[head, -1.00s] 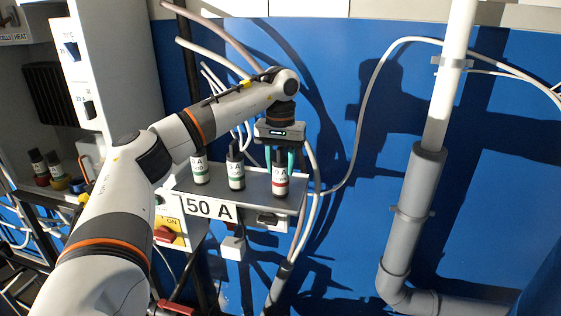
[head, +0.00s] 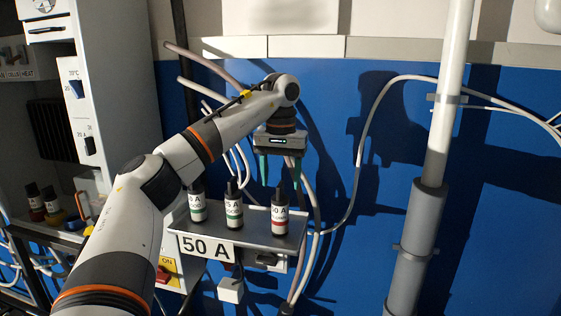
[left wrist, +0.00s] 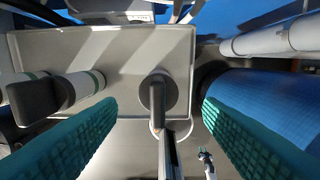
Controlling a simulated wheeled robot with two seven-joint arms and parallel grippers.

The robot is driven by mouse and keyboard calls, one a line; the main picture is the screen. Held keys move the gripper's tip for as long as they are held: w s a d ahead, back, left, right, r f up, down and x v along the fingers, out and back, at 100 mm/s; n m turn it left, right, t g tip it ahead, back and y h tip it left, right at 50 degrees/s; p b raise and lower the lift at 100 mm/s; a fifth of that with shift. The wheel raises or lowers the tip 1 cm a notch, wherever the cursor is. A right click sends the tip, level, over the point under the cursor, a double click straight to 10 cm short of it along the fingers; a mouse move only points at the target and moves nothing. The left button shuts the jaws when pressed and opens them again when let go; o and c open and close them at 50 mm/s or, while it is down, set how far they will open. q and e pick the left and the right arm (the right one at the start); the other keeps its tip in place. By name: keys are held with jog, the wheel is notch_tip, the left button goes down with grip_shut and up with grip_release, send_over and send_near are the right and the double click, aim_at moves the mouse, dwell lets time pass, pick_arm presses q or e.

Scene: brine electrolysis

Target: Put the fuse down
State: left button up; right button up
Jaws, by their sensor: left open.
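The fuse with the red band (head: 280,217), labelled 50 A, stands upright at the right end of a small grey shelf (head: 255,243). In the left wrist view the fuse (left wrist: 158,92) is seen from above, between the finger pads. My left gripper (head: 279,179) is above it, pointing down, with its two teal fingers apart and nothing held. The fingertips are around the level of the fuse's dark top or a little above.
Two green-banded fuses, one in the middle (head: 234,213) and one at the left (head: 198,207), stand on the same shelf. A 50 A sign (head: 207,248) is on its front. Cables hang behind, and a grey pipe (head: 420,225) runs down at the right.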

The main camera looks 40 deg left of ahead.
pick_arm(q)
notch_tip(320, 180, up, 5)
jog(key=shift+s+f+p, duration=0.1)
jog(key=shift+p, duration=0.35)
jog(key=shift+r, duration=0.35)
